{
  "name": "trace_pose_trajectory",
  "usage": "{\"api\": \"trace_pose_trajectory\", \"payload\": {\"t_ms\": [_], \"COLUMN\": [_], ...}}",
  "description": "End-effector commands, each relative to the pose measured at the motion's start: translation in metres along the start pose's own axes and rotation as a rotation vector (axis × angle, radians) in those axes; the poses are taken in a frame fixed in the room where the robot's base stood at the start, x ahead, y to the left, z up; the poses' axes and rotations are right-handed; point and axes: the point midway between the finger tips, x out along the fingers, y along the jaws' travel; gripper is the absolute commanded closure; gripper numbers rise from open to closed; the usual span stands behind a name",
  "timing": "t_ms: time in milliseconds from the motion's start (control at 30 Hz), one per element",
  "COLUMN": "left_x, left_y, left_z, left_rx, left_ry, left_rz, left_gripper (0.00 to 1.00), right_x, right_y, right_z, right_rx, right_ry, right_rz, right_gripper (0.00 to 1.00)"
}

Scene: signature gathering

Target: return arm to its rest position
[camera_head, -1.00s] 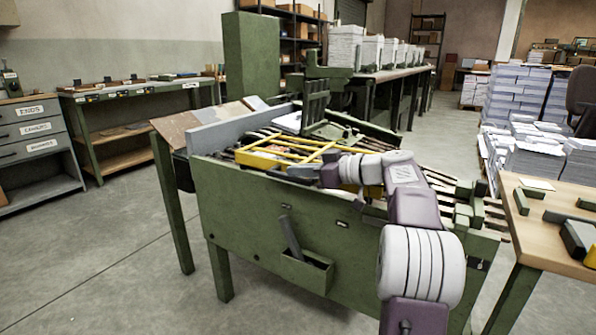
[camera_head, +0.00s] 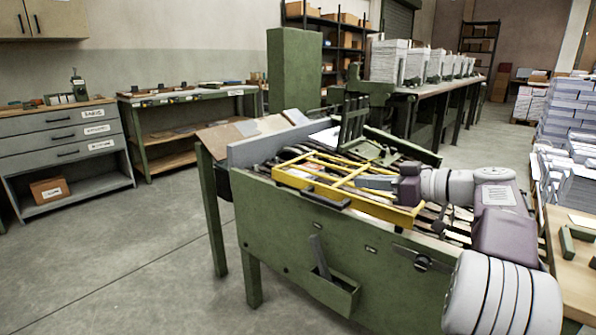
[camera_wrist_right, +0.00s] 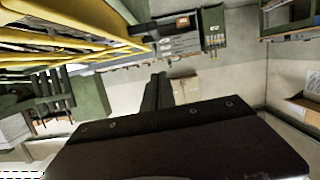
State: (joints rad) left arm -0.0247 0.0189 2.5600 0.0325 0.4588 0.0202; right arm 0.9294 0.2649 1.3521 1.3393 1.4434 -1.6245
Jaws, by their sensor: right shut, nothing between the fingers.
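My right arm comes in from the lower right of the head view. My right gripper (camera_head: 362,182) points left over the green gathering machine (camera_head: 300,225), close to its yellow frame (camera_head: 328,180). I cannot tell whether it touches the frame. In the right wrist view its two dark fingers (camera_wrist_right: 155,92) are together with nothing between them. The yellow frame also shows at the upper left of the wrist view (camera_wrist_right: 60,50). My left gripper is not in view.
A small open bin (camera_head: 335,293) is fixed to the machine's front. A wooden table (camera_head: 575,275) stands close on the right. Labelled grey drawers (camera_head: 60,140) and a green workbench (camera_head: 185,97) line the left wall. Open floor (camera_head: 130,245) lies at the lower left.

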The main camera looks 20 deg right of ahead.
Motion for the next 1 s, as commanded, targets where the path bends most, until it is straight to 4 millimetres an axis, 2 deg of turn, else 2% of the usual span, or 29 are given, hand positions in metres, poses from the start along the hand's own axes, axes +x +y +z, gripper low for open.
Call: {"api": "trace_pose_trajectory", "payload": {"t_ms": [100,167,267,300,333,367,400,467,533,633,700,800,900,1000], "left_x": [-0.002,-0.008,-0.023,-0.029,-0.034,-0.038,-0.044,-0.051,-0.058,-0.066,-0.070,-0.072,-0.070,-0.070], "left_y": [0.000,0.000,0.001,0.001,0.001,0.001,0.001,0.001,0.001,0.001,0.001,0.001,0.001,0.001], "left_z": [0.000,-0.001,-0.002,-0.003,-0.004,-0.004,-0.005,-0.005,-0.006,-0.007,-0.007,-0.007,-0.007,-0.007], "left_rx": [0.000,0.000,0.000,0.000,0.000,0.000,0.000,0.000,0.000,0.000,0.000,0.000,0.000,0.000], "left_ry": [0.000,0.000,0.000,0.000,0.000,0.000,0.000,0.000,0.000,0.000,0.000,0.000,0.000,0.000], "left_rz": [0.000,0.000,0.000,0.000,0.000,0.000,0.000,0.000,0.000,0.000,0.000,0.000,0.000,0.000], "left_gripper": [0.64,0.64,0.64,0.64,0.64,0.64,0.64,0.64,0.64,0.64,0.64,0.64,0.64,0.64], "right_x": [0.005,0.019,0.059,0.077,0.089,0.100,0.110,0.117,0.111,0.083,0.057,0.019,-0.009,-0.017], "right_y": [-0.004,-0.019,-0.075,-0.109,-0.135,-0.159,-0.188,-0.229,-0.268,-0.303,-0.312,-0.310,-0.293,-0.277], "right_z": [-0.004,-0.016,-0.045,-0.043,-0.036,-0.022,0.000,0.040,0.093,0.167,0.211,0.264,0.302,0.318], "right_rx": [-0.004,-0.020,-0.055,-0.048,-0.042,-0.031,-0.002,0.057,0.124,0.185,0.204,0.223,0.267,0.333], "right_ry": [0.001,0.003,0.007,-0.023,-0.063,-0.119,-0.210,-0.374,-0.589,-0.882,-1.050,-1.222,-1.299,-1.285], "right_rz": [-0.016,-0.060,-0.208,-0.294,-0.353,-0.403,-0.454,-0.502,-0.514,-0.451,-0.362,-0.189,0.012,0.187], "right_gripper": [1.00,1.00,1.00,1.00,1.00,1.00,1.00,1.00,1.00,1.00,1.00,1.00,1.00,1.00]}}
